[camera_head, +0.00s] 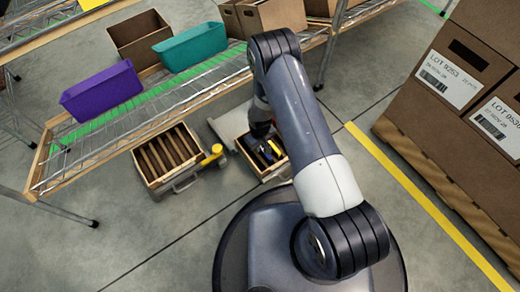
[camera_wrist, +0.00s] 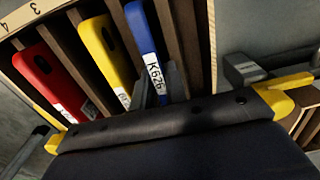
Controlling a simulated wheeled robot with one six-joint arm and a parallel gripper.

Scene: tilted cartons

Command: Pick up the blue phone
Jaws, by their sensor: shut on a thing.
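The blue phone (camera_wrist: 144,38) stands on edge in a slot of a wooden rack (camera_wrist: 206,60) in the wrist view, with a white label reading K626 on its edge. My gripper (camera_wrist: 163,88) has its grey fingers on both sides of the phone's near end and is shut on it. The phone still sits between the dividers. A yellow phone (camera_wrist: 104,50) and a red phone (camera_wrist: 45,75) stand in slots to its left. In the head view my gripper (camera_head: 262,128) is over the small rack, and my arm hides part of it.
A second slotted wooden crate (camera_head: 160,156) stands to the left on the floor. A wire shelf (camera_head: 120,135) with a purple bin (camera_head: 102,92) and a teal bin (camera_head: 190,46) overhangs behind. Stacked cartons (camera_head: 465,85) stand right, beyond a yellow floor line (camera_head: 415,192).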

